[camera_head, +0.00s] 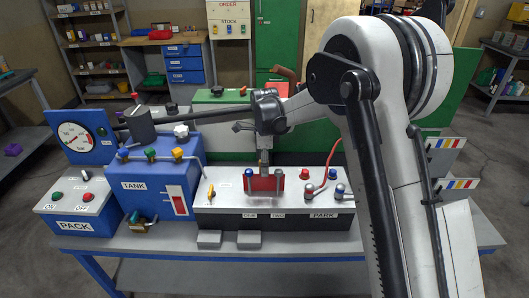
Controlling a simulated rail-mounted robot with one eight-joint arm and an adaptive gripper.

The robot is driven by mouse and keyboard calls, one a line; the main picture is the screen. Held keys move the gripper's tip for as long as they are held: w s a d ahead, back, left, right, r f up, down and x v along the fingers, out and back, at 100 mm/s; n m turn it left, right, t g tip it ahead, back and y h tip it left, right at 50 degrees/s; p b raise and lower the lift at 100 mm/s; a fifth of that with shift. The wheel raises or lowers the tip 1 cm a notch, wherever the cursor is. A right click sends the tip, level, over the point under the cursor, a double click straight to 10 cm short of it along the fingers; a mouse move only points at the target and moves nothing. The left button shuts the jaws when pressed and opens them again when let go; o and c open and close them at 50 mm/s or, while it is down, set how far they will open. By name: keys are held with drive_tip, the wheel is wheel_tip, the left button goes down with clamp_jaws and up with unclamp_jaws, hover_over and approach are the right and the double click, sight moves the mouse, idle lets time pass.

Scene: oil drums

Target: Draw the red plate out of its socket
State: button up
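The red plate (264,185) stands upright at the middle of the white-topped console (228,200), above the labels ONE and TWO. Its lower edge meets the console top, and the socket itself is hidden behind it. My gripper (263,168) points straight down at the middle of the plate's top edge. Its fingertips look close together and overlap the plate in this view. Whether they clamp it is too small to tell.
A yellow-handled lever (211,192) stands left of the plate. The blue TANK box (150,186) and PACK box (75,226) stand further left.

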wheel_tip(320, 180, down, 7)
drive_tip(key=shift+r, duration=0.2)
idle(0.3)
drive_tip(key=c, duration=1.5)
drive_tip(key=shift+r, duration=1.15)
drive_tip(key=shift+r+p, duration=0.7)
drive_tip(key=shift+r, duration=1.45)
